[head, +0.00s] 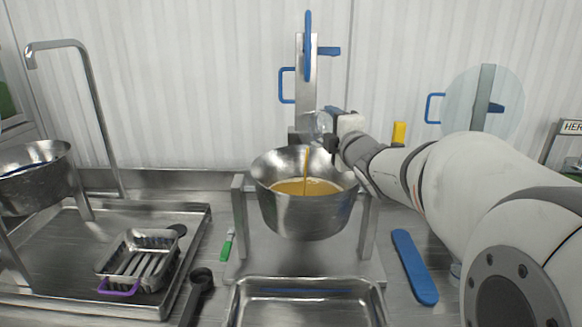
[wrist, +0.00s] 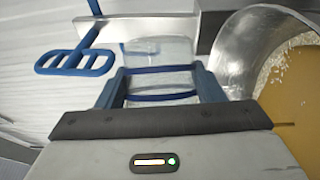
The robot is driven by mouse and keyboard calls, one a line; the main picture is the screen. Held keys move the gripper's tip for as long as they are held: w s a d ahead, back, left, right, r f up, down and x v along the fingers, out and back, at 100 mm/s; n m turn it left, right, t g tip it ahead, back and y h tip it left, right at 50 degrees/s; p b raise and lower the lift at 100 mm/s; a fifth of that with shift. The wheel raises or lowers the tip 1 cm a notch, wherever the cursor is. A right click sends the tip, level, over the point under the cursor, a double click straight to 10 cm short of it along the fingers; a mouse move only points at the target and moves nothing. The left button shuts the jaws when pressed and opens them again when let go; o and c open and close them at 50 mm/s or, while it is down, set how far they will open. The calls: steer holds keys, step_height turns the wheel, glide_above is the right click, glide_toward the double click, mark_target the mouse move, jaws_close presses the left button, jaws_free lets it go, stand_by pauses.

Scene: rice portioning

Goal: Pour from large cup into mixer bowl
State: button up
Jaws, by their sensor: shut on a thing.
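My gripper (wrist: 160,88) is shut on a clear large cup (wrist: 160,50), with a blue finger on each side of it. In the head view the large cup (head: 322,124) is tilted above the back of the steel mixer bowl (head: 305,212). A thin stream of amber liquid (head: 306,170) falls from the cup into the bowl. An amber pool lies in the bowl with a paler patch at its edge. In the wrist view the bowl's wall (wrist: 245,45) is at the right, with white grains on its inside. How much is left in the cup is hard to tell.
A steel tray (head: 305,283) stands in front of the bowl. A green-handled tool (head: 228,245), a black ladle (head: 200,280) and a slotted basket (head: 140,262) are at the left. A blue mixer paddle (wrist: 75,60) is behind the cup.

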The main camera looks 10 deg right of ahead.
steer(key=p, duration=0.3)
steer(key=m+g+p, duration=0.1)
steer(key=p, duration=0.2)
steer(key=shift+w+d+r+m, duration=0.2)
steer(key=shift+w+d+m, duration=0.05)
steer(key=shift+d+m, duration=0.1)
steer(key=m+p, duration=0.1)
steer(key=p, duration=0.3)
steer(key=shift+w+d+f+g, duration=0.25)
steer(key=shift+d+f+g, duration=0.05)
steer(key=shift+d, duration=0.1)
steer(key=shift+w+d+f, duration=0.15)
steer(key=shift+f, duration=0.55)
steer(key=shift+r+p, duration=0.15)
steer(key=shift+p, duration=0.15)
